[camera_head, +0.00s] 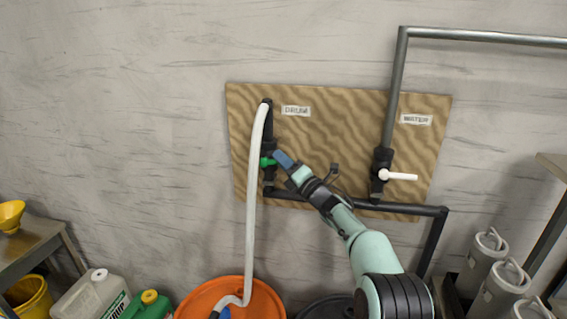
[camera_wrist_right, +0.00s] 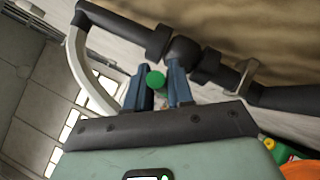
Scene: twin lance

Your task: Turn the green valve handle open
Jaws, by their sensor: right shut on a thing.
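The green valve handle (camera_head: 267,162) sits on the dark vertical pipe under the DRUM label, on the wavy-grained wooden board. My right gripper (camera_head: 283,159) reaches it from the lower right, its blue fingers shut on the handle. In the right wrist view, the handle's round green end (camera_wrist_right: 155,80) shows between the two blue fingers (camera_wrist_right: 160,92); the rest of it is hidden. The valve body (camera_wrist_right: 183,53) is just beyond the fingertips. My left gripper is not in view.
A white hose (camera_head: 253,200) hangs from the pipe top into an orange bucket (camera_head: 197,296), close left of the handle. A second valve with a white handle (camera_head: 402,177) is at right under the WATER label. Jugs (camera_head: 92,297) stand lower left, grey canisters (camera_head: 484,257) lower right.

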